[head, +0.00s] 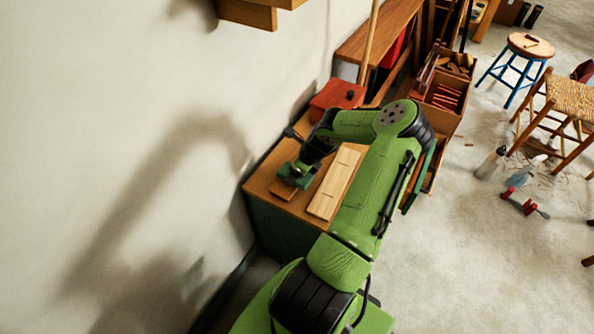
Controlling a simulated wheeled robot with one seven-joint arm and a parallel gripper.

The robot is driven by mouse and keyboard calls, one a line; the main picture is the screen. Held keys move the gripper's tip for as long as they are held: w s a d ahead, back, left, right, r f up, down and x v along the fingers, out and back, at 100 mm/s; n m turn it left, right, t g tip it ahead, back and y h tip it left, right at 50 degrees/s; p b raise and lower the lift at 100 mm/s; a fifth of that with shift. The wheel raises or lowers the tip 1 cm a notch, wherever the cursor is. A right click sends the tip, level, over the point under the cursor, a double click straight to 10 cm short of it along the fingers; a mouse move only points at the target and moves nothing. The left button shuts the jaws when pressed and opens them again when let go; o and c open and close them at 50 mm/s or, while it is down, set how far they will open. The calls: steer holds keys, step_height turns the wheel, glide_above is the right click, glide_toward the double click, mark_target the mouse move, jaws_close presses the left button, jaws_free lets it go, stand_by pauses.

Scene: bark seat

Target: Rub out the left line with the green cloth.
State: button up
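A pale wooden board (337,183) lies on the brown bench top, with a few faint marks on it too small to tell apart as lines. My gripper (297,176) is low over the bench, to the left of the board and apart from it. A dark green piece (288,181) shows at its tip; it may be the green cloth, but I cannot tell it surely from the gripper itself. A small brown block or pad (282,191) lies just below it. The fingers are too small and covered to show whether they are open or shut.
A red box (337,96) stands at the back of the bench (262,183), by the wall. My arm passes over the bench's right side. Crates with tools (446,92) stand beyond. Stools (530,46), bottles (491,163) and a red clamp (520,203) are on the floor at right.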

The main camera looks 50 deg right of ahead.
steer(key=shift+f, duration=0.55)
steer(key=shift+w+a+r+p, duration=0.15)
steer(key=shift+w+p, duration=0.25)
steer(key=shift+w, duration=1.1)
steer(key=shift+s+p, duration=0.7)
steer(key=shift+s, duration=0.8)
steer(key=shift+w+f, duration=0.15)
steer(key=shift+w, duration=0.6)
steer(key=shift+w+f, duration=0.1)
steer(key=shift+w, duration=0.6)
steer(key=shift+s+p, duration=1)
steer(key=shift+s, duration=0.6)
